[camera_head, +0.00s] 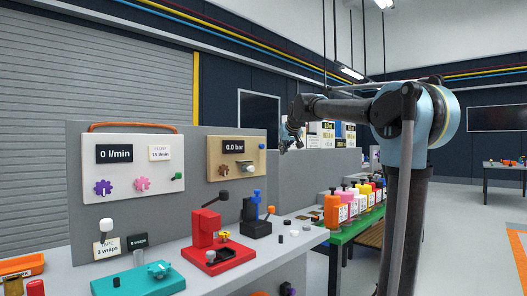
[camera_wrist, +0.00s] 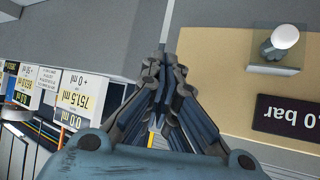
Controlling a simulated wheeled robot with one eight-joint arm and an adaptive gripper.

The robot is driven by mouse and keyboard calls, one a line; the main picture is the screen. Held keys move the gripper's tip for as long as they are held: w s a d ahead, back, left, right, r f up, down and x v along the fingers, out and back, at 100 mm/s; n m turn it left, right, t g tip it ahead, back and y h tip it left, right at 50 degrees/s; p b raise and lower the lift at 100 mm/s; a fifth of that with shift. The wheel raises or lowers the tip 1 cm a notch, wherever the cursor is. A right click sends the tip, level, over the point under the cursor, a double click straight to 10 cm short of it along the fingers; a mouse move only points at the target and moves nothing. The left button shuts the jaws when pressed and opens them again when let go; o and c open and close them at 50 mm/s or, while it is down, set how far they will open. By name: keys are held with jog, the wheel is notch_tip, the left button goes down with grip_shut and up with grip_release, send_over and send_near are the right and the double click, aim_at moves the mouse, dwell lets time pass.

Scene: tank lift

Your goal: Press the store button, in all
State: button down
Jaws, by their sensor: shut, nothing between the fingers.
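My gripper (camera_head: 290,135) is raised above the bench, near the grey partition right of the 0.0 bar board. In the wrist view its fingers (camera_wrist: 165,72) are shut with nothing between them. White display panels (camera_head: 322,132) stand behind the partition. In the wrist view they appear upside down at the left, one reading 751.5 ml (camera_wrist: 77,98). A button marked store cannot be made out in either view.
The tan 0.0 bar board (camera_head: 251,148) has a pale knob (camera_wrist: 285,36), close to my gripper in the wrist view. A red press (camera_head: 206,232) and a teal fixture (camera_head: 135,283) stand on the bench. Several coloured bottles (camera_head: 354,198) line a green table.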

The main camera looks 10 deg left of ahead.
aim_at(262, 147)
jog(key=w+a, duration=0.5)
jog(key=a, duration=0.2)
jog(key=shift+w, duration=0.15)
dwell(0.4)
dwell(1.4)
jog(key=shift+w+a, duration=0.2)
jog(key=shift+a, duration=0.1)
jog(key=shift+w+a, duration=0.35)
jog(key=shift+a, duration=0.05)
dwell(1.1)
jog(key=shift+s+d, duration=0.1)
jog(key=shift+d, duration=0.05)
jog(key=shift+s+d, duration=0.5)
jog(key=shift+d, duration=0.1)
dwell(0.4)
